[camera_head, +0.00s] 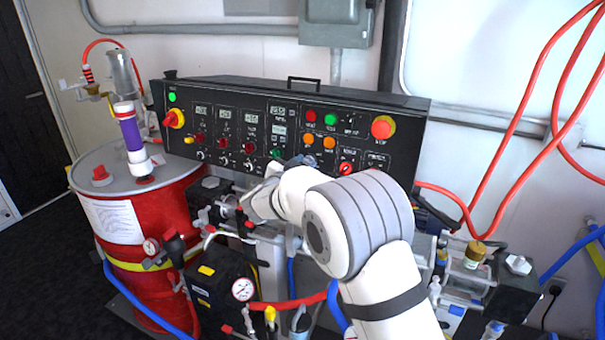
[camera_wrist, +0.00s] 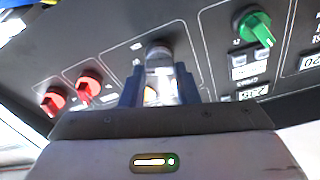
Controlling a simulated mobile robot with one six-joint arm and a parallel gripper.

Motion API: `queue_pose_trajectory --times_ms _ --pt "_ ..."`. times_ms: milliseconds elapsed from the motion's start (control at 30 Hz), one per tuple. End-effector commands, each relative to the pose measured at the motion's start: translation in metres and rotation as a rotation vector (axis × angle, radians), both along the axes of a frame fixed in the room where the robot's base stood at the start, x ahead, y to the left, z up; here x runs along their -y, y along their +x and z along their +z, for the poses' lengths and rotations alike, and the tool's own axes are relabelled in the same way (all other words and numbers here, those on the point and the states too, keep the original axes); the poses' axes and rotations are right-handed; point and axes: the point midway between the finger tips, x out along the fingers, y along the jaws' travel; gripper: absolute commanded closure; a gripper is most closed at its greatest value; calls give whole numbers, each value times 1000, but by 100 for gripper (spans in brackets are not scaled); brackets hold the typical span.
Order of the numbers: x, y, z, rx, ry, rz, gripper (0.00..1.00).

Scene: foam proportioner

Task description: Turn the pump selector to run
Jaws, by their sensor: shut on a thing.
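The black control panel (camera_head: 230,100) stands at the back, with rows of knobs, buttons and displays. My gripper (camera_head: 300,161) is at its lower middle in the head view, mostly hidden behind my white arm. In the wrist view my gripper (camera_wrist: 160,82) has its two dark fingers either side of a knob (camera_wrist: 159,54) with a dark top, and is shut on it. The knob's pointer and label are not readable, so I cannot tell its setting or confirm it is the pump selector.
In the wrist view a green knob (camera_wrist: 254,26) is to the right, and two red knobs, one nearer (camera_wrist: 89,84) and one farther (camera_wrist: 53,100), are to the left. A red drum (camera_head: 150,220) stands at left. Hoses and fittings crowd the space below the panel.

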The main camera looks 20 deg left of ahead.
Motion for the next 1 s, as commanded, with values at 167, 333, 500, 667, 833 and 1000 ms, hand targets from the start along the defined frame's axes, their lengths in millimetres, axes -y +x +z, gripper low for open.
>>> queue_pose_trajectory --times_ms 167,333,500,667,833,1000 --pt "-1 0 -4 13 150 -27 95" --pt "-1 0 -3 23 276 -50 95" --pt "-1 0 -2 30 372 -67 95" --pt "-1 -1 -1 34 431 -79 95" --pt "-1 -1 -1 37 462 -84 95" --pt "-1 -1 -1 37 471 -86 95"
